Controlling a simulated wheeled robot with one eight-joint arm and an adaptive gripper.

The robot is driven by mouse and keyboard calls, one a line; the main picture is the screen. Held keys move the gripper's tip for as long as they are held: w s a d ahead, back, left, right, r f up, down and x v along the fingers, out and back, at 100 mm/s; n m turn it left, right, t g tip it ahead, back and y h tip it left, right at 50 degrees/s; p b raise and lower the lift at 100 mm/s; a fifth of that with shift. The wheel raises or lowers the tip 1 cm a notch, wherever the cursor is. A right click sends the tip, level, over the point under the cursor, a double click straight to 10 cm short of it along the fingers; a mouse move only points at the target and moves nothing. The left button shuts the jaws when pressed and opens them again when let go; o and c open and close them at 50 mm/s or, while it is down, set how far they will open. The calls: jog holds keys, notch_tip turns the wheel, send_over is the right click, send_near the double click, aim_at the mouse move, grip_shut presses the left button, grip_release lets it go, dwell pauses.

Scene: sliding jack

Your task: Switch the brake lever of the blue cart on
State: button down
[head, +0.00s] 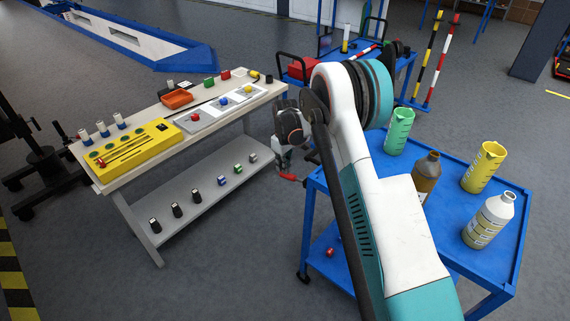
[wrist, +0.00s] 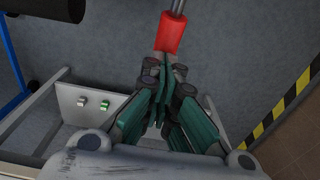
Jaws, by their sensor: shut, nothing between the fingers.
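The blue cart (head: 465,256) stands at the right in the head view, with bottles and jugs on its top. A red lever grip (head: 288,176) shows at the cart's left end, just below my gripper (head: 285,162). In the wrist view the red grip (wrist: 172,33) sits on grey rods at the top. My gripper (wrist: 164,78) is shut and empty, its fingertips right by the near end of the red grip. I cannot tell whether they touch it. My arm hides part of the cart.
A beige workbench (head: 235,100) with a lower shelf stands left of my gripper and holds a yellow tray (head: 130,148) and small parts. A second blue cart (head: 385,62) and striped posts (head: 440,60) stand behind. Grey floor lies open between bench and cart.

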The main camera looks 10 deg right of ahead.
jog(key=shift+f+b, duration=0.4)
jog(key=shift+f, duration=0.9)
jog(key=shift+s+f, duration=0.2)
jog(key=w+a+r+p, duration=0.2)
jog(key=r, duration=0.4)
jog(key=w+a+r+p, duration=0.1)
jog(key=w+r+p, duration=0.2)
jog(key=r, duration=0.4)
jog(key=shift+w+a+r, duration=0.15)
jog(key=shift+w+a, duration=0.1)
jog(key=shift+a, duration=0.1)
